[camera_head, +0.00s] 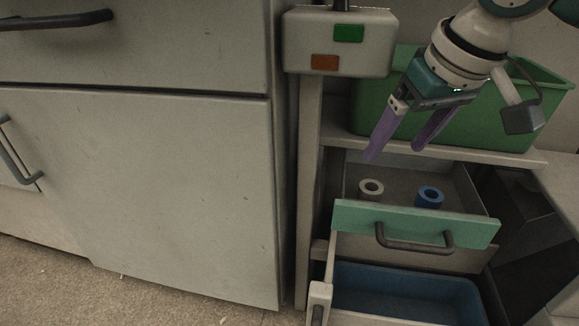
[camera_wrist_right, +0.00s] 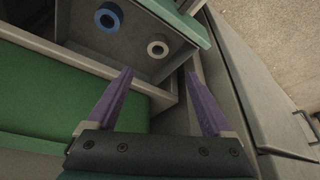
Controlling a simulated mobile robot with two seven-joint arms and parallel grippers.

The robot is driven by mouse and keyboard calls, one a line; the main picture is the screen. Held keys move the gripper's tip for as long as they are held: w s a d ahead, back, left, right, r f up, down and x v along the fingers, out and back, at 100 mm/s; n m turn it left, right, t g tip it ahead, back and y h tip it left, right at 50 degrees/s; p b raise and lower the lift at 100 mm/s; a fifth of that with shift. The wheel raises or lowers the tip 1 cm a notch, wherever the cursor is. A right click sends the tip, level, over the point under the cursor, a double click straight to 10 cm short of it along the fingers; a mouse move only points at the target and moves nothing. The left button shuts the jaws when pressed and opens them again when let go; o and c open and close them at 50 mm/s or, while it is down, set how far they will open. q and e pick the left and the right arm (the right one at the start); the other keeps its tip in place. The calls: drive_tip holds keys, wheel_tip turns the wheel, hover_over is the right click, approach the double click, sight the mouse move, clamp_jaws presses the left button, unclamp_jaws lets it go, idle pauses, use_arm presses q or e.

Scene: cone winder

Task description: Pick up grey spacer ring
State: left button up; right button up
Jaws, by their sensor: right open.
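The grey spacer ring (camera_head: 370,189) lies in the open drawer (camera_head: 415,222), at its left side. It is a pale ring with a dark hole, and it also shows in the right wrist view (camera_wrist_right: 157,48). A blue ring (camera_head: 429,196) lies in the same drawer to its right, apart from it. My right gripper (camera_head: 394,154) has two purple fingers, open with nothing between them, above and behind the drawer. In the right wrist view the grey ring is beyond the fingertips (camera_wrist_right: 160,74), between their directions. My left gripper is not in view.
A green bin (camera_head: 545,120) stands on the shelf behind the drawer. A blue tray (camera_head: 405,285) is below the drawer, and a large grey cabinet (camera_head: 160,180) fills the left.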

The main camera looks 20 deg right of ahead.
drive_tip(key=f, duration=0.1)
drive_tip(key=b, duration=0.4)
hover_over(373, 188)
drive_tip(key=s, duration=0.2)
wheel_tip(373, 188, down, 5)
drive_tip(key=shift+d+r, duration=0.15)
drive_tip(key=b+x, duration=0.5)
drive_tip(key=shift+s, duration=0.2)
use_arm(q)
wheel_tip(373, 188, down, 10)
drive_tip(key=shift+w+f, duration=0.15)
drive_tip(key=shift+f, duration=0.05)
use_arm(e)
drive_tip(key=shift+a, duration=0.25)
drive_tip(key=shift+c, duration=0.2)
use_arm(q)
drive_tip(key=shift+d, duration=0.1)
use_arm(e)
clamp_jaws()
